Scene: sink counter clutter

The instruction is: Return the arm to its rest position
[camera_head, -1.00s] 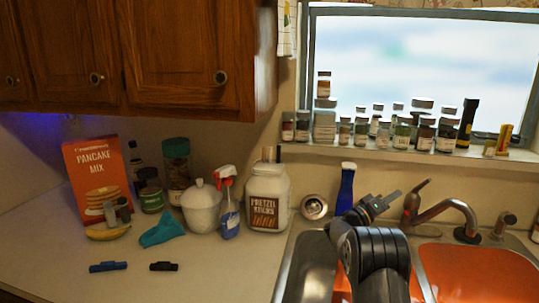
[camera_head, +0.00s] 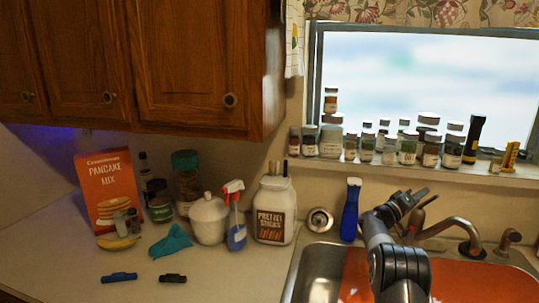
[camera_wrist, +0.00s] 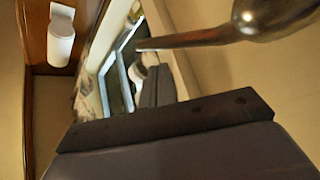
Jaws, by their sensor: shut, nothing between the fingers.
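My gripper (camera_head: 420,194) is shut and empty, raised over the sink at the right of the head view, in front of the faucet (camera_head: 462,232). My arm comes up from the bottom edge and hides part of the sink (camera_head: 322,268) and the faucet base. In the wrist view, my dark gripper fingers (camera_wrist: 160,90) fill the lower part, and a metal faucet spout (camera_wrist: 215,35) crosses close by at the top.
A blue bottle (camera_head: 350,212) stands just left of my gripper. The pretzel jar (camera_head: 274,210), spray bottle (camera_head: 236,228), white canister (camera_head: 208,218) and pancake mix box (camera_head: 108,190) stand on the left counter. Several spice jars (camera_head: 407,147) line the windowsill.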

